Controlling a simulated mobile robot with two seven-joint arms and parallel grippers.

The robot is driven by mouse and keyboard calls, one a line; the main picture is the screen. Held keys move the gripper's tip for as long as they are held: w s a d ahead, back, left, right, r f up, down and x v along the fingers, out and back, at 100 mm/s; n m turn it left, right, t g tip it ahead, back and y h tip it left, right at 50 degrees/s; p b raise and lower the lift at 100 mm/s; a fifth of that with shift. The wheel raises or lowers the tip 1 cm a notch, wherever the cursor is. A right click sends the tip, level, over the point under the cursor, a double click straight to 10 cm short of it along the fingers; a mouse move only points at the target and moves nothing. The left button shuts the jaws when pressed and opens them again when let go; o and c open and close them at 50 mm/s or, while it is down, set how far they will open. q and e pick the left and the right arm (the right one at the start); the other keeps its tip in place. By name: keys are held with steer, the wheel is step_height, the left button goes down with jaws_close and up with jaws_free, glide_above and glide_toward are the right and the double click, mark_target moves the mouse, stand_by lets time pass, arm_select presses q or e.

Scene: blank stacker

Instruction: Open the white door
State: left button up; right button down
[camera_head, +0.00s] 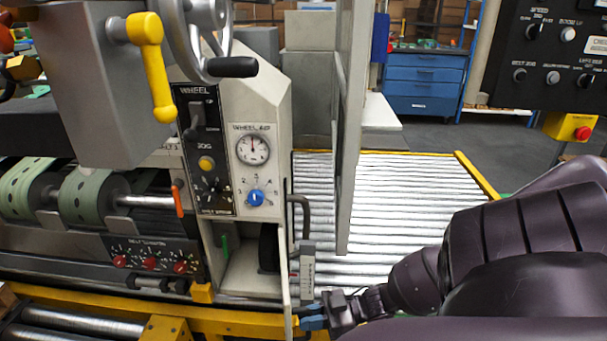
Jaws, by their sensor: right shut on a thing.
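The white door (286,262) is a thin panel seen almost edge-on at the right side of the machine's lower cabinet. It stands swung out from the cabinet front, so the compartment (240,278) is open to view, with a green part and a dark part inside. My right gripper (303,322) comes in from the lower right and is shut on the door near its lower end. The blue fingertips are small, and the exact grip point is partly hidden. My left gripper is not in view.
A control panel (203,150) and a round gauge (252,149) sit above the compartment. A yellow rail (236,321) runs along the bottom. A roller conveyor (400,200) lies to the right, and a dark control box (548,65) hangs at the upper right.

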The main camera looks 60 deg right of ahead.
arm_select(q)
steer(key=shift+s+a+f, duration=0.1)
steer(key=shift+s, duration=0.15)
arm_select(e)
steer(key=c, duration=1.1)
jaws_free()
steer(key=shift+c, duration=0.2)
steer(key=shift+s+d, duration=0.15)
arm_select(q)
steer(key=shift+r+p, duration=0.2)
steer(key=shift+p, duration=0.3)
arm_select(e)
steer(key=v, duration=1)
steer(key=shift+s+d, duration=0.15)
steer(key=shift+s, duration=0.05)
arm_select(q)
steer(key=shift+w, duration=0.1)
